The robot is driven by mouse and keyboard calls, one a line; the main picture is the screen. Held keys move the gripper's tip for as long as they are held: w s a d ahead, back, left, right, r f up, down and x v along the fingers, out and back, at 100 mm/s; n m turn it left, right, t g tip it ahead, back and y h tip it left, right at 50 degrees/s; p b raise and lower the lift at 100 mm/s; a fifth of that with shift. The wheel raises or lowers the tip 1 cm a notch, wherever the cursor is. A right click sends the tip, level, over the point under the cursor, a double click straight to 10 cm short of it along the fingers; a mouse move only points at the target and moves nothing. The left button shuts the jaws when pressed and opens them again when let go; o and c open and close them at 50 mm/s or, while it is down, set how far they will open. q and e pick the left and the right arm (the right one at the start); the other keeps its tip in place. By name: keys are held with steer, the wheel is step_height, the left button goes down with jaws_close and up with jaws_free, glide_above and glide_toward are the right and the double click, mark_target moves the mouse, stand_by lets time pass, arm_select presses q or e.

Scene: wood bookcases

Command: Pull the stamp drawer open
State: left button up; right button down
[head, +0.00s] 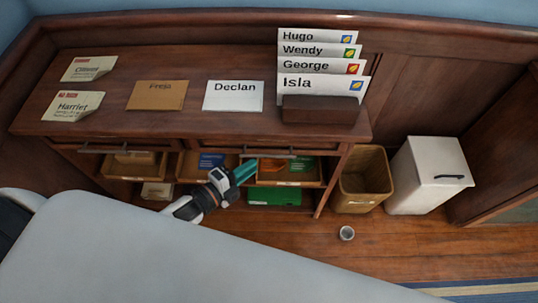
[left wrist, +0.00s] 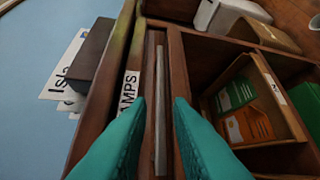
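The stamp drawer (left wrist: 147,70) is a shallow wooden drawer under the desk top, with a white label (left wrist: 128,92) reading "AMPS" where it shows. Its front looks shut. Its long grey bar handle (left wrist: 160,110) shows in the left wrist view, and in the head view the handle (head: 270,154) is under the desk's right half. My left gripper (head: 246,170) has teal fingers and reaches up to the handle's left part. In the left wrist view the fingers (left wrist: 159,104) are apart, one each side of the bar; contact cannot be told. My right gripper is not in view.
The wooden desk (head: 195,122) holds name cards, envelopes and a card holder (head: 320,111). Open cubbies with trays (head: 291,182) lie below the handle, close to my gripper. A wicker bin (head: 361,183), white cabinet (head: 425,180) and small cup (head: 347,233) stand right.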

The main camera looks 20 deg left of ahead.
mark_target(268, 155)
arm_select(q)
steer(key=x, duration=0.7)
steer(key=shift+w, duration=0.15)
jaws_close()
